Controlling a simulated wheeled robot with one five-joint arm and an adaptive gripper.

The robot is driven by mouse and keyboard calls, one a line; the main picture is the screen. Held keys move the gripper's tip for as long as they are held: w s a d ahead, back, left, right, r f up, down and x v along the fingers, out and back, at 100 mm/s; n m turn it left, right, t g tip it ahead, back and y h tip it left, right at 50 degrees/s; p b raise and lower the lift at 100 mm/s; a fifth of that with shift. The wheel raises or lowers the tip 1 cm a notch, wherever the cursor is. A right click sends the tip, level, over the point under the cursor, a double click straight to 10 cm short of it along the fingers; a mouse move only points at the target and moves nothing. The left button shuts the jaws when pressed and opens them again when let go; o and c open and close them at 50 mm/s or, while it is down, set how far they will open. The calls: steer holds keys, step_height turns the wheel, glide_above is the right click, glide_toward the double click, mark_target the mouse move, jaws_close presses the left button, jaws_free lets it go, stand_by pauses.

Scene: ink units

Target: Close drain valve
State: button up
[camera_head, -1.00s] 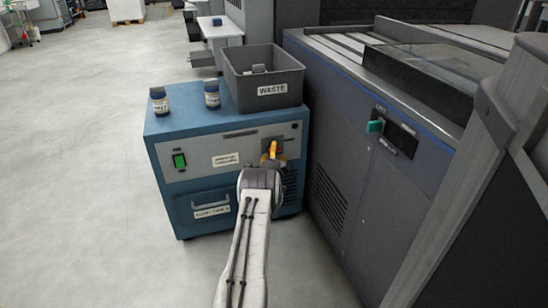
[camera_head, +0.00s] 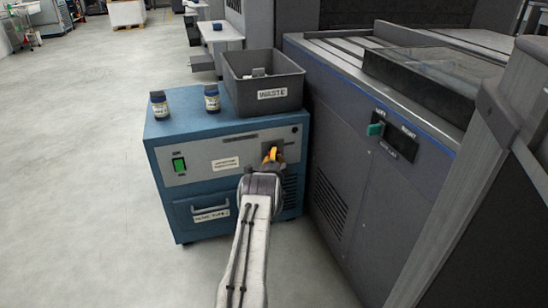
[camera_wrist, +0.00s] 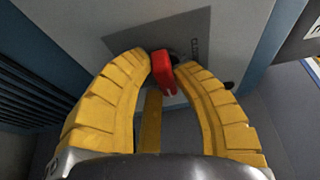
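The drain valve has a red handle (camera_wrist: 163,72), seen in the wrist view on a dark grey plate (camera_wrist: 200,30). My gripper (camera_wrist: 163,64) has its two curved yellow fingers on either side of the handle. The fingertips are close in against it, and it looks pinched between them. The lettering on the plate is too partial to read. In the head view my gripper (camera_head: 272,155) is at the right part of the blue unit's front panel (camera_head: 205,166) and hides the handle.
A grey waste bin (camera_head: 272,94) and two small bottles (camera_head: 159,104) (camera_head: 211,98) stand on the blue unit. A green switch (camera_head: 179,165) and a drawer (camera_head: 202,208) are on its front. A large grey machine (camera_head: 355,190) stands close on the right. The floor at left is clear.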

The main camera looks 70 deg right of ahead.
jaws_close()
steer(key=shift+n+h, duration=0.6)
steer(key=shift+n, duration=0.8)
steer(key=o, duration=0.7)
jaws_free()
steer(key=shift+c, duration=0.2)
steer(key=shift+a+f, duration=0.1)
steer(key=v, duration=1.1)
steer(key=shift+s+a, duration=0.2)
steer(key=shift+a, duration=0.15)
